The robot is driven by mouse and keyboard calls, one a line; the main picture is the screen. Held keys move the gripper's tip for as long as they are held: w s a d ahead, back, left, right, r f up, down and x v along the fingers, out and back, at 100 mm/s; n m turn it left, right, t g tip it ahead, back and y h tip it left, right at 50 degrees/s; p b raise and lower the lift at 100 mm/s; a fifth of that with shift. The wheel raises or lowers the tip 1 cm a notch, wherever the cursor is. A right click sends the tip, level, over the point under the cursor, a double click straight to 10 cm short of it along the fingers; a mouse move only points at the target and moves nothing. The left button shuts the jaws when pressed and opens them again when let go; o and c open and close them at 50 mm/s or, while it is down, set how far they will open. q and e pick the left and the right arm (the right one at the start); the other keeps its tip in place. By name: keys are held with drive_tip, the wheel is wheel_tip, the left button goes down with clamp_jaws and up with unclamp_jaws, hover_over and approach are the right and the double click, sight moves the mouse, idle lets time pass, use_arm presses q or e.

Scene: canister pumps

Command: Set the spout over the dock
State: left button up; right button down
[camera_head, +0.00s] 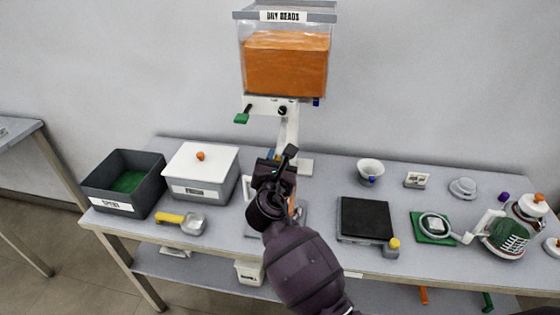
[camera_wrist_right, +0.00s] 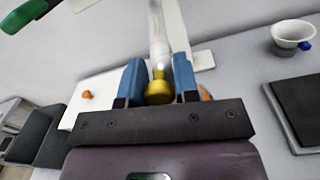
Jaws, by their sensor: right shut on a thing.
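My right gripper (camera_head: 273,156) is at the canister stand, in the middle of the head view. In the right wrist view its blue fingers (camera_wrist_right: 158,78) are shut on a yellow knob (camera_wrist_right: 159,93), at the end of a pale tube, likely the spout (camera_wrist_right: 157,35). The spout is mostly hidden behind my gripper in the head view. Above stands a clear canister of orange beads (camera_head: 286,65), labelled DRY BEADS, on a white stand (camera_head: 290,131) with a green lever (camera_head: 242,116). I cannot make out the dock for certain; my arm covers the area below the stand. My left gripper is not in view.
At left are a dark open bin (camera_head: 149,200), a white lidded box (camera_head: 203,160) and a yellow-handled scoop (camera_head: 191,224). At right are a black-topped plate (camera_head: 366,218), a white cup (camera_head: 371,168), a green pad (camera_head: 422,236) and a green-and-white pump (camera_head: 508,238).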

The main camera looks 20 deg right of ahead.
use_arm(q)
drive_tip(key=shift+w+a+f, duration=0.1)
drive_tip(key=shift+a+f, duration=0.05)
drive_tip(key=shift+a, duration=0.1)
use_arm(e)
drive_tip(key=shift+w+a+h, duration=0.15)
drive_tip(key=shift+a+h, duration=0.15)
drive_tip(key=shift+a, duration=0.15)
drive_tip(key=shift+m, duration=0.3)
drive_tip(key=c, duration=0.9)
unclamp_jaws()
drive_tip(key=shift+a, duration=0.1)
drive_tip(key=shift+g, duration=0.3)
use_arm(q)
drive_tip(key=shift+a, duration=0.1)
